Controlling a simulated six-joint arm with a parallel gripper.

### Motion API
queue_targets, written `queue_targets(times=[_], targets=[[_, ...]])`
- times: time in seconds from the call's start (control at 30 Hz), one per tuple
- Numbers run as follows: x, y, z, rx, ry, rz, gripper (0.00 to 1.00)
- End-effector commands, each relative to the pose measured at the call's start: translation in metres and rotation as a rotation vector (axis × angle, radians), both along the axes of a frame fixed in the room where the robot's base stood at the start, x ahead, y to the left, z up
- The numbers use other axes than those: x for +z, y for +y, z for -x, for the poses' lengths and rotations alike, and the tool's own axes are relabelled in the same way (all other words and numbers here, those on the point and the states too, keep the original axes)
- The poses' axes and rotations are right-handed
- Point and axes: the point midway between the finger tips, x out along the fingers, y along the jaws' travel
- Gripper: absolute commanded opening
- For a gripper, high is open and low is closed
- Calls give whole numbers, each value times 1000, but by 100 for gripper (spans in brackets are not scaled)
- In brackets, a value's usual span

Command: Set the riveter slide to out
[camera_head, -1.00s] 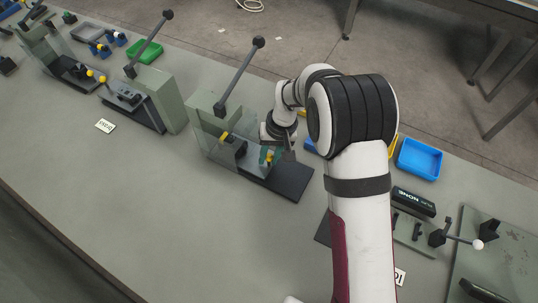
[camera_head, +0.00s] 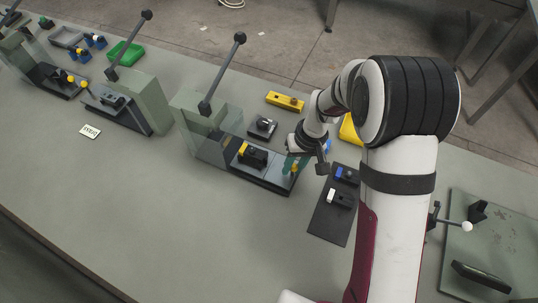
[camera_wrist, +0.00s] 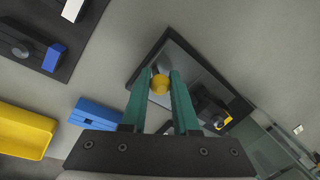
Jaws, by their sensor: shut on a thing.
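The riveter (camera_head: 187,112) is a grey-green press body with a long black ball-ended lever and a clear guard. Its slide runs on a dark base plate (camera_head: 262,178); the plate also shows in the wrist view (camera_wrist: 150,62). The slide's black fixture (camera_head: 256,157) with a yellow part stands at the guard's right edge, largely outside it; it shows in the wrist view too (camera_wrist: 208,106). My gripper (camera_head: 293,165) is at the plate's right end. In the wrist view its green fingers (camera_wrist: 160,82) are shut on the slide's yellow knob (camera_wrist: 160,86).
A dark plate with blue and white parts (camera_head: 332,215) lies just right of my gripper. A yellow block (camera_head: 284,101) and a small black fixture (camera_head: 262,127) lie behind. Similar presses stand at left. The bench front is clear.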

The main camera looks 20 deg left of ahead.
Motion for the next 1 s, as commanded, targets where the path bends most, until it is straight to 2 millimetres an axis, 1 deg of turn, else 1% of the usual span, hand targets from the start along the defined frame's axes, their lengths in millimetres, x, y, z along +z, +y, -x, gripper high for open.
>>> queue_targets(times=[0.03,0.1,0.2,0.53,0.57,0.7,1.0], targets=[[1,-10,-2,-3,-6,-1,0],[1,-22,-2,-2,-7,-1,0],[1,-31,-2,-1,-7,-2,0],[0,-36,-2,2,-7,2,0],[0,-36,-2,2,-7,2,32],[0,-35,-1,2,-5,1,57],[1,-34,-1,1,-4,0,58]])
